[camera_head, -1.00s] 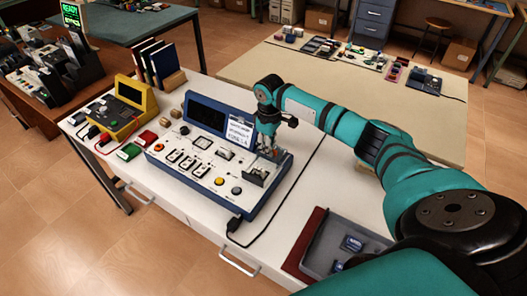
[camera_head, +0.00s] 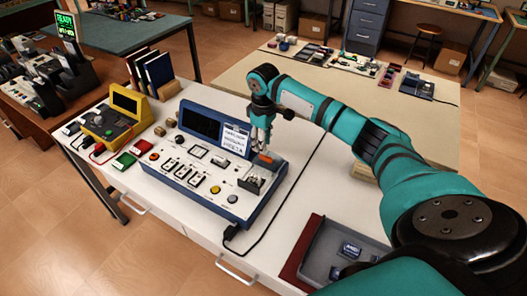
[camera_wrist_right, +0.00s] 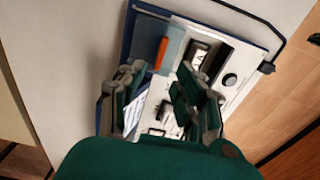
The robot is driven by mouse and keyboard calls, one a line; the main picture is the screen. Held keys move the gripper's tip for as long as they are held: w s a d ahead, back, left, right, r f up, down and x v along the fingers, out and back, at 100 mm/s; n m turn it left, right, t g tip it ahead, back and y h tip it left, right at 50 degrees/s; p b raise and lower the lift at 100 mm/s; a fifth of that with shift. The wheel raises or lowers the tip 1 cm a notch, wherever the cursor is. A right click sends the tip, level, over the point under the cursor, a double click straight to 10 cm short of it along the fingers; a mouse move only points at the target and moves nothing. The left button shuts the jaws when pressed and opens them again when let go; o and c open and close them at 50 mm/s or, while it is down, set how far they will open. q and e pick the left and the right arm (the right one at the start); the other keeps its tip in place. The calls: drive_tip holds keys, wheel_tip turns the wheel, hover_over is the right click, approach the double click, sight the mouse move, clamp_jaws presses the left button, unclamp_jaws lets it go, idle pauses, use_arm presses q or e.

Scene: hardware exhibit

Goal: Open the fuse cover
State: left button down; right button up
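The blue instrument panel (camera_head: 213,178) stands on the white table. At its right end is the fuse compartment (camera_head: 252,181), with its dark inside and fuse showing in the right wrist view (camera_wrist_right: 199,55). The grey fuse cover (camera_wrist_right: 174,50) with an orange strip (camera_head: 265,157) is behind the compartment and appears swung back; its exact angle is unclear. My right gripper (camera_head: 262,142) is above the rear of the panel. Its fingers are apart and empty in the right wrist view (camera_wrist_right: 158,98), not visibly touching the cover. My left gripper is not in view.
A white note card (camera_head: 235,139) leans at the panel's back. A yellow meter (camera_head: 113,120) and green and red blocks are at the left. A grey tray (camera_head: 325,257) is at the front right. A black cord (camera_head: 262,232) runs from the panel across the table.

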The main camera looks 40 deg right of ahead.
wheel_tip(320, 180, up, 7)
drive_tip(key=shift+f, duration=0.2)
idle(0.6)
